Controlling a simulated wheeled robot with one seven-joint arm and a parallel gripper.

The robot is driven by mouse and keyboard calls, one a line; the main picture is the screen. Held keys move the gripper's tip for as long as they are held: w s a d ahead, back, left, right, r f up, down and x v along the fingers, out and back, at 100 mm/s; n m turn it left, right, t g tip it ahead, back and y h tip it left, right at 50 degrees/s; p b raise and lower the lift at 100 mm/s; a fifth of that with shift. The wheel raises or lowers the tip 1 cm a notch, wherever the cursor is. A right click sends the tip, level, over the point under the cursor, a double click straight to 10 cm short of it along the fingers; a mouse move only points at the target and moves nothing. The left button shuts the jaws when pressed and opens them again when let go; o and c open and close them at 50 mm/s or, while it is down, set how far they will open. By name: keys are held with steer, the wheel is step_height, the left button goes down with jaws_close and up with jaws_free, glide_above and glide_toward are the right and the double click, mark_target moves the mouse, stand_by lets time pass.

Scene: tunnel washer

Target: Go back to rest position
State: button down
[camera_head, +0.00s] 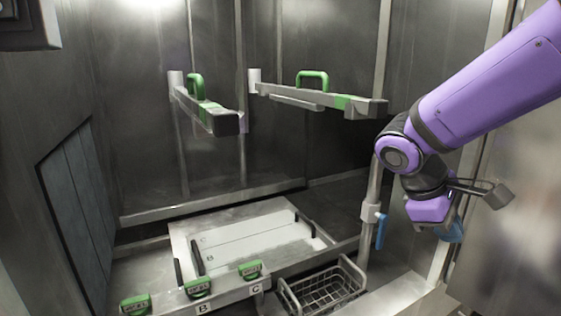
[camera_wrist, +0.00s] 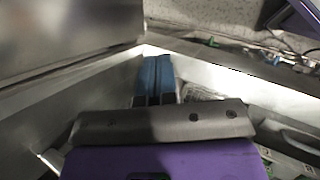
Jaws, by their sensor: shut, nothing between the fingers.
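My gripper (camera_head: 450,232) is at the right of the head view, at the end of my purple arm, beside the right wall of the washer chamber. Its blue fingers point down and hold nothing. In the wrist view the two blue fingers (camera_wrist: 153,78) lie side by side, shut, with only a thin line between them. The gripper is to the right of the vertical pipe with the blue-handled valve (camera_head: 381,230), apart from it in the picture.
Two metal arms with green handles, one left (camera_head: 205,110) and one right (camera_head: 320,96), jut from the back wall. Below are a white tray (camera_head: 250,245), several green-handled latches (camera_head: 198,288) along a metal bar, and a wire basket (camera_head: 322,288). Open space lies mid-chamber.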

steer(key=s+d+r+m+t+y, duration=0.1)
steer(key=s+r+m+t+y, duration=0.5)
steer(key=s, duration=0.5)
steer(key=shift+d+r+m+y, duration=0.4)
steer(key=shift+r+m, duration=0.5)
steer(key=shift+m, duration=0.2)
